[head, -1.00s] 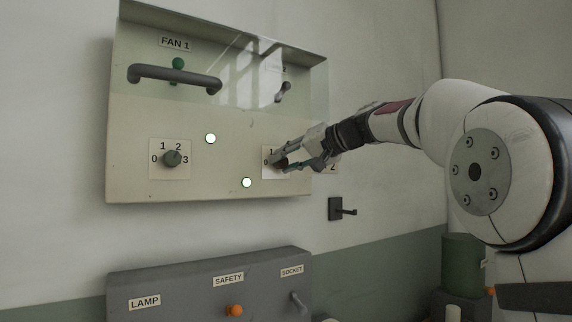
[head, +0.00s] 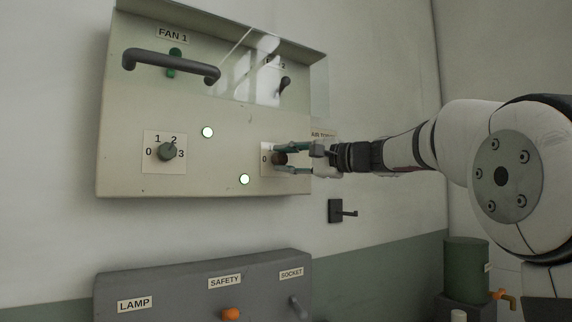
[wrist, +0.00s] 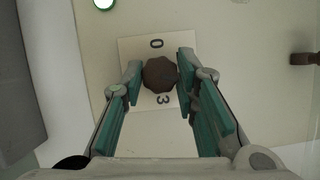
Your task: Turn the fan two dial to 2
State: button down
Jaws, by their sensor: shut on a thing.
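The fan two dial (wrist: 160,74) is a dark brown lobed knob on a white plate (wrist: 130,48). The wrist view shows 0 above it and 3 below it; the other numbers are hidden and I cannot tell where the dial points. My gripper (head: 281,157) has its teal fingers on either side of the knob, shut on it. In the head view, the dial (head: 279,159) is partly covered by the fingers, at the lower right of the cream panel (head: 130,110). A partly unreadable label ending in 2 sits above it, by a small dark switch (head: 285,86).
The fan one dial (head: 167,152) is at the panel's left, below a dark bar handle (head: 170,68). Two green lamps (head: 208,132) are lit. A clear cover juts out above.

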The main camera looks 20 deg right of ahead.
jog(key=shift+m+t+b, duration=0.3)
jog(key=shift+m+b, duration=0.1)
jog(key=shift+m, duration=0.7)
jog(key=c, duration=1.2)
grip_release()
jog(key=shift+c, duration=0.2)
jog(key=shift+d, duration=0.1)
jog(key=v, duration=1.2)
jog(key=shift+f, duration=0.25)
jog(key=shift+w, duration=0.1)
